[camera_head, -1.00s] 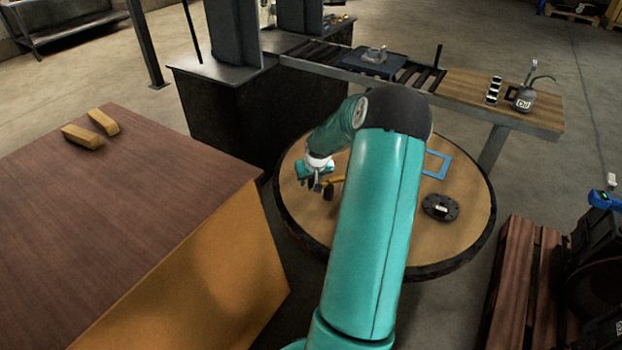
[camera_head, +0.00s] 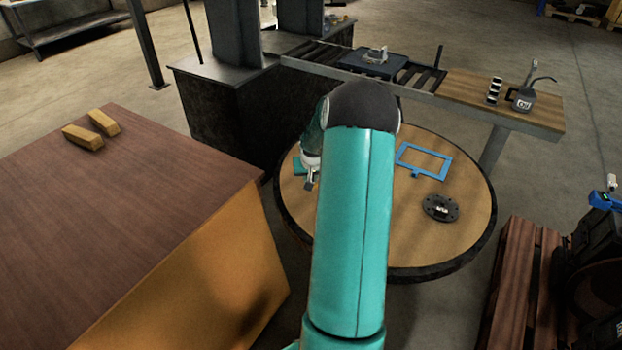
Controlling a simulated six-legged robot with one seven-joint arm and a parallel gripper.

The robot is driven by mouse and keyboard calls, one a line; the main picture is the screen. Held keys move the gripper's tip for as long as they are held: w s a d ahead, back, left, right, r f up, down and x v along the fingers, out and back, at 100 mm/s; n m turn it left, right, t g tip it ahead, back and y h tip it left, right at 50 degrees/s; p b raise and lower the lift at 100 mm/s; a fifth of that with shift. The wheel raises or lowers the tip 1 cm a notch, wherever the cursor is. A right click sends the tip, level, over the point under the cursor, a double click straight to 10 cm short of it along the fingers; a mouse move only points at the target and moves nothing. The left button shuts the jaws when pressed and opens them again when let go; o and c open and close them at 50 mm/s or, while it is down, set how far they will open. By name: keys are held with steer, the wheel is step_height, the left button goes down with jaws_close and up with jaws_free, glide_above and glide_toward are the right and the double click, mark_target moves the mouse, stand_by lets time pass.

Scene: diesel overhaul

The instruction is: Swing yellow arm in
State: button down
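My teal arm reaches from the bottom centre over the round wooden table (camera_head: 450,237) and covers its middle. My gripper (camera_head: 311,184) is low over the table's left part, only partly visible at the left edge of my arm. Its fingers are small and half hidden, so I cannot tell whether they are open or shut. I cannot see the yellow arm now; my own arm hides that part of the table. A blue rectangular frame (camera_head: 402,152) and a round black flange (camera_head: 441,208) lie on the table's right side.
A brown-topped bench (camera_head: 130,190) with two yellow blocks (camera_head: 90,130) stands at the left. Behind are a roller conveyor (camera_head: 425,80) with a blue tray, and a wooden counter with an oil can (camera_head: 523,101). A wooden pallet (camera_head: 515,275) lies at the right.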

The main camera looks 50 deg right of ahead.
steer(key=shift+w+d+m+g+h, duration=0.25)
steer(key=shift+d+m+g, duration=0.3)
steer(key=shift+m, duration=0.75)
steer(key=shift+w+d+m+g+h, duration=0.15)
steer(key=shift+w+d+m+g, duration=0.4)
steer(key=shift+m, duration=0.75)
steer(key=shift+w+d+m+g+h, duration=0.1)
steer(key=shift+d+m+g+h, duration=0.15)
steer(key=shift+d+m, duration=0.8)
steer(key=shift+a+m, duration=0.2)
steer(key=shift+m, duration=0.15)
steer(key=c, duration=1.3)
jaws_free()
steer(key=shift+r, duration=0.1)
steer(key=v, duration=1.3)
steer(key=shift+r, duration=0.4)
steer(key=shift+w, duration=0.1)
